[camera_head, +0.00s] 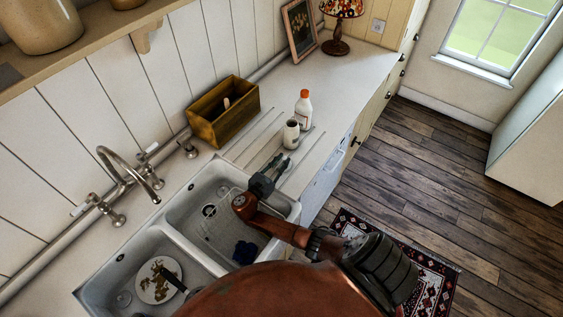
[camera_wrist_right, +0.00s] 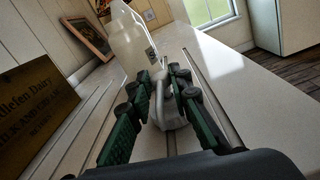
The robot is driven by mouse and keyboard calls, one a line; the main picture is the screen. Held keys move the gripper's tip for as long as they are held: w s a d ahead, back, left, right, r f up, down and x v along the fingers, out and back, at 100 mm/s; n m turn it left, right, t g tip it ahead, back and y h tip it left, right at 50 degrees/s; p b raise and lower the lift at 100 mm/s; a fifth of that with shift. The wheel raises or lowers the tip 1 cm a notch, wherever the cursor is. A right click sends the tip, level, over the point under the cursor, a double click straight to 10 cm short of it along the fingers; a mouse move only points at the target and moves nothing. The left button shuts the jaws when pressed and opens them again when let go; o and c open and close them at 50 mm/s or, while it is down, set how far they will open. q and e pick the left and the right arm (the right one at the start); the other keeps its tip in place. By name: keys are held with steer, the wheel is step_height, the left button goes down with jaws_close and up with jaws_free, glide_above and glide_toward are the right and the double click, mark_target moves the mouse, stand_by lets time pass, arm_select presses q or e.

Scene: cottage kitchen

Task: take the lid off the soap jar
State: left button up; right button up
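The soap jar (camera_head: 291,135) is a small pale jar with a darker top, standing on the ribbed drainboard right of the sink. Its lid is too small to make out clearly in the head view. My right gripper (camera_head: 278,165) is on the sink side of the jar, low over the counter and just short of it. In the right wrist view the open fingers (camera_wrist_right: 165,95) show green pads, with a pale jar-like shape (camera_wrist_right: 170,112) between and beyond them, partly hidden. No contact can be made out. My left gripper is out of view.
A white bottle with an orange cap (camera_head: 304,110) stands just behind the jar. A wooden crate (camera_head: 225,112) is to the left against the wall. The double sink (camera_head: 172,213) holds a dirty plate (camera_head: 158,280) and a dark blue sponge (camera_head: 244,252).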

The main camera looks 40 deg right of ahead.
steer(key=o, duration=0.3)
steer(key=shift+o, duration=0.2)
steer(key=shift+a, duration=0.1)
steer(key=b+v, duration=0.1)
steer(key=v, duration=1)
steer(key=shift+a, duration=0.4)
